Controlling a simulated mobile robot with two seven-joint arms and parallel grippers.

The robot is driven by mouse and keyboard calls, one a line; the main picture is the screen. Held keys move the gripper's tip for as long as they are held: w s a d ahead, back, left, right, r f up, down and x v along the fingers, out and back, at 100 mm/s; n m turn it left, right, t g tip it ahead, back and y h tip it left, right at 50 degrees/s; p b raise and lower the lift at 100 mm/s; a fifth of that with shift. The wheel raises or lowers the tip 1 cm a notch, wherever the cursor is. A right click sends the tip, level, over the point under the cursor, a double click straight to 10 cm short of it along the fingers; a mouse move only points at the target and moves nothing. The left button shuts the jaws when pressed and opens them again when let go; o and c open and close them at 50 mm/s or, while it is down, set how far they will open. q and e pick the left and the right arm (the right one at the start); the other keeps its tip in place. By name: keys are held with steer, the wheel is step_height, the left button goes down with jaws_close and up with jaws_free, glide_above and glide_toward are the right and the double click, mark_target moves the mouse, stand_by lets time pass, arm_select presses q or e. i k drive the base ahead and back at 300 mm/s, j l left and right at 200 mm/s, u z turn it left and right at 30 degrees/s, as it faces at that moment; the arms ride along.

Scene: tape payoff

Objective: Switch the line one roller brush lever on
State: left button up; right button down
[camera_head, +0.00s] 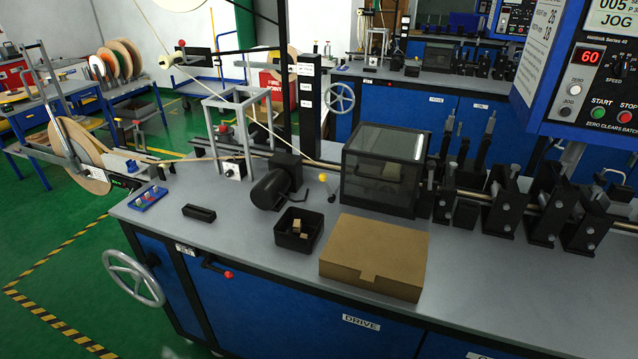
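On the near bench, a small lever with a yellow knob (322,178) stands between a black motor (272,190) and a dark glass-sided box (385,175). I see no label naming it as the roller brush lever, and its on or off position cannot be read. A small switch box with a white knob (233,170) sits under the grey frame (232,115) further left. Neither of my grippers is in view.
A cardboard box (375,258) and a black bin (298,230) holding small blocks stand near the bench's front edge. A black block (199,213) lies left of them. A control panel (590,75) hangs at upper right. The bench's front right (520,290) is clear.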

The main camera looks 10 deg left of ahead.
mark_target(322, 177)
steer(key=j, duration=0.8)
steer(key=i+j, duration=0.15)
steer(key=j, duration=0.6)
